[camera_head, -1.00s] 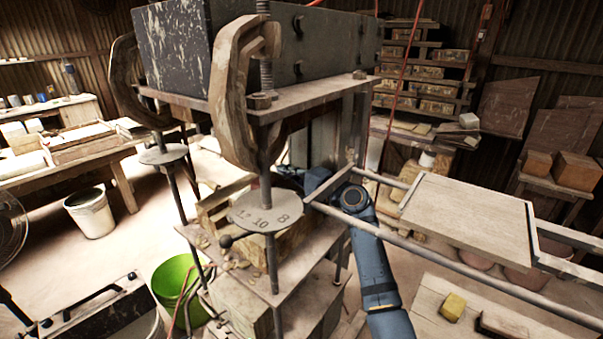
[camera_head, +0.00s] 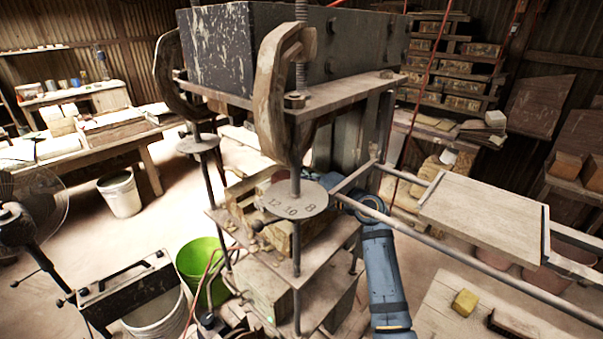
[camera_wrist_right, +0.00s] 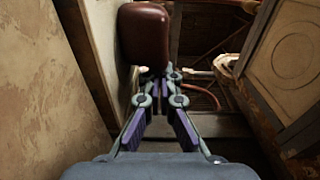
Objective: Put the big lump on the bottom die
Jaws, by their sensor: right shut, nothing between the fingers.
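The press stands in the middle of the head view, with a wooden block that looks like the bottom die (camera_head: 282,238) on its lower table. A small reddish patch (camera_head: 277,178) shows behind the round numbered plate; it may be the lump. In the right wrist view a smooth red-brown lump (camera_wrist_right: 143,38) is just beyond and above the fingertips of my right gripper (camera_wrist_right: 161,80). The gripper is shut and empty. I cannot tell whether it touches the lump, or what the lump rests on. In the head view my right arm reaches in behind the frame, its gripper hidden. My left gripper is out of view.
The round plate (camera_head: 292,200) and screw posts stand in front of the die. In the wrist view a pale wall (camera_wrist_right: 45,80) and a wooden panel (camera_wrist_right: 290,65) flank the gripper closely.

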